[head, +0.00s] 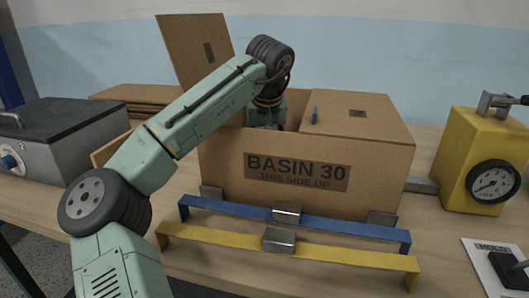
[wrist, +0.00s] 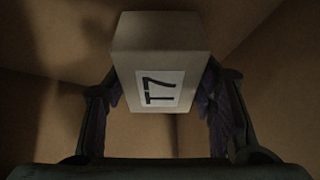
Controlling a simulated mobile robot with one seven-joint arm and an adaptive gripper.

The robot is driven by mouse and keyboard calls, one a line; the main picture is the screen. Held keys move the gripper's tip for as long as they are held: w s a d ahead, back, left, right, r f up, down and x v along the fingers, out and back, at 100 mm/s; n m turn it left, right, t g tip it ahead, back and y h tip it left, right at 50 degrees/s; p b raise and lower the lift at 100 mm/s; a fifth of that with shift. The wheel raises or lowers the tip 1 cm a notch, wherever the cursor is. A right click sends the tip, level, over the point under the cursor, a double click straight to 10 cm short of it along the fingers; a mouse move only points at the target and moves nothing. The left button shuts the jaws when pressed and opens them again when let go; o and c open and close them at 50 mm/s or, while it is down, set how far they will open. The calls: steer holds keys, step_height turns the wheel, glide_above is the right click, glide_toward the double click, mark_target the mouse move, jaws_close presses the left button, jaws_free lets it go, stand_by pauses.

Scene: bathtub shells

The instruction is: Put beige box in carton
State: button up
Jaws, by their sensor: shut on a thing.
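The carton (head: 231,169) is a large cardboard box marked "BASIN 30" on the workbench, with one flap raised at the back left and another lying over its right part. My gripper reaches down through the opening, and its fingers are hidden behind the front wall in the head view. In the wrist view my gripper (wrist: 162,108) is shut on the beige box (wrist: 158,38), which carries a white label reading "T7". Brown cardboard walls surround the box there. I cannot tell whether the box touches the carton floor.
A blue bar (head: 347,230) and a yellow bar (head: 340,256) run along the carton's front. A grey machine (head: 62,135) stands left, a yellow gauge unit (head: 467,150) right. A "HOLD" card (head: 487,247) lies at front right. Cardboard sheets (head: 135,92) lie behind.

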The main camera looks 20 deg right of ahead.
steer(key=shift+f, duration=1.25)
steer(key=shift+f, duration=0.15)
steer(key=o, duration=1.4)
steer(key=shift+o, duration=0.2)
steer(key=v, duration=1.2)
